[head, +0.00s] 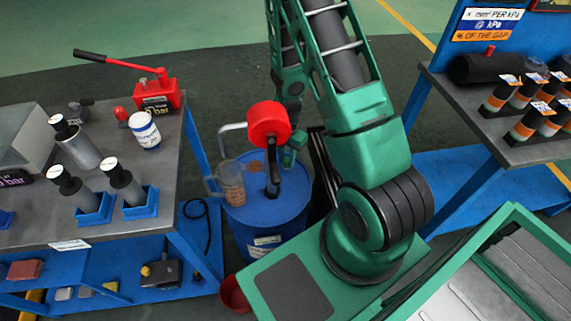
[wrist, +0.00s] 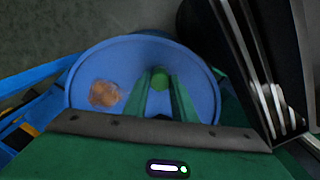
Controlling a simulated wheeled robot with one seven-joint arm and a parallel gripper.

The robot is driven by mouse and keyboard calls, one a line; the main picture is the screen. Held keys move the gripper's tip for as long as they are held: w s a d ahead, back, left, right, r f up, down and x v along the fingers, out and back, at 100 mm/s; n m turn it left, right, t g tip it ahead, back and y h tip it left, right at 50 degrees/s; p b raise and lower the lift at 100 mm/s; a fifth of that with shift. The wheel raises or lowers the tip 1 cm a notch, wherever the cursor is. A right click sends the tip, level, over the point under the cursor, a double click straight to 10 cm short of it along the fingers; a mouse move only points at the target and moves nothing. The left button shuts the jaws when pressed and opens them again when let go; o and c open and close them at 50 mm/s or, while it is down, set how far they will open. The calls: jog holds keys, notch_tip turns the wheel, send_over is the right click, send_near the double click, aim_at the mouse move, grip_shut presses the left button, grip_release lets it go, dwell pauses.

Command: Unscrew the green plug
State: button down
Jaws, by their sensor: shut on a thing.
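The green plug (wrist: 160,78) sits in the lid of the blue drum (wrist: 88,68), seen from above in the wrist view. My gripper (wrist: 161,86) reaches down over the drum with its two green fingers shut on the plug. In the head view, the blue drum (head: 255,222) stands on the floor between the benches, and my gripper (head: 289,158) is at the far right of its lid. The plug cannot be made out in the head view. Whether its thread is still engaged cannot be told.
A black hand pump with a red top (head: 268,123) and a clear container (head: 231,185) are at the drum, left of my gripper. A brown patch (wrist: 104,94) marks the lid. Benches stand left (head: 170,165) and right (head: 460,110). A red bucket (head: 235,294) is in front.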

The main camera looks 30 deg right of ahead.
jog(key=n, duration=0.3)
jog(key=shift+n, duration=0.4)
jog(key=c, duration=1.4)
grip_release()
jog(key=shift+c, duration=0.3)
jog(key=shift+c, duration=0.5)
